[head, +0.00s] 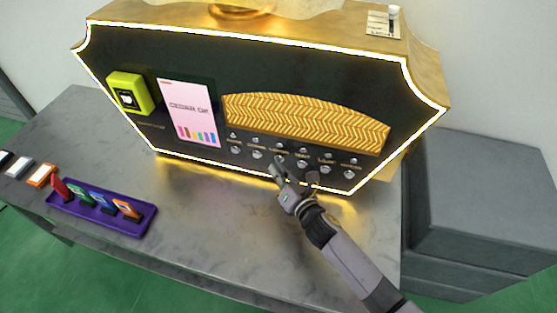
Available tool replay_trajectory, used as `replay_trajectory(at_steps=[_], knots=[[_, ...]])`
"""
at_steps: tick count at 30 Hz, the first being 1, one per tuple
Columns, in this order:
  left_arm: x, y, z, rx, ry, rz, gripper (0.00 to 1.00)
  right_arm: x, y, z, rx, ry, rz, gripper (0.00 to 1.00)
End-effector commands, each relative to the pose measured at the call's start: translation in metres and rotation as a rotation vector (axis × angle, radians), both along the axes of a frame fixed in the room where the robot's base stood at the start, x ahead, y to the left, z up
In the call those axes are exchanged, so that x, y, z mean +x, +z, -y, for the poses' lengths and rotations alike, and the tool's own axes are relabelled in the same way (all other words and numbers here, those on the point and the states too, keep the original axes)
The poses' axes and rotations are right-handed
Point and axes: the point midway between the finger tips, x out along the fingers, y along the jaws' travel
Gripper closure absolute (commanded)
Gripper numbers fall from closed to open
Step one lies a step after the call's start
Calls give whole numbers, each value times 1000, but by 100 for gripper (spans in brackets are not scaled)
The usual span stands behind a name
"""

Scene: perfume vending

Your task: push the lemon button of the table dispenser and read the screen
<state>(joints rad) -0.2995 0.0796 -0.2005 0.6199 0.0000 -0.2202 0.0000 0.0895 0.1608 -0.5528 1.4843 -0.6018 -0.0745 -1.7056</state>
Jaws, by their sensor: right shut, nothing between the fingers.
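The table dispenser (240,65) is a dark panel with a glowing gold edge, standing on the grey table. A row of small round silver buttons (257,155) runs along its lower front, each under a small label too small to read surely, so I cannot tell which is lemon. My right gripper (277,168) is shut and empty, its tips at the third button from the left and partly hiding it. I cannot tell whether they touch it. The pink screen (188,108) shows a line of dark text, too small to read surely, above several coloured bars. My left gripper is not in view.
A yellow-green card reader (130,93) is on the panel's left. A purple tray (95,218) holds several coloured cards at the table's left front, with more cards beside it. The table (215,245) is clear in front. A grey cabinet (490,190) stands at right.

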Motion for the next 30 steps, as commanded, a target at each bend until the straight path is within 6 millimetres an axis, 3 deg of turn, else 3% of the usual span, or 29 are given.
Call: replay_trajectory(at_steps=[20,30], knots=[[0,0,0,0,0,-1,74,4,1,2,1,0,1,100],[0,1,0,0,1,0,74,-10,1,-3,1,-1,0,100]])
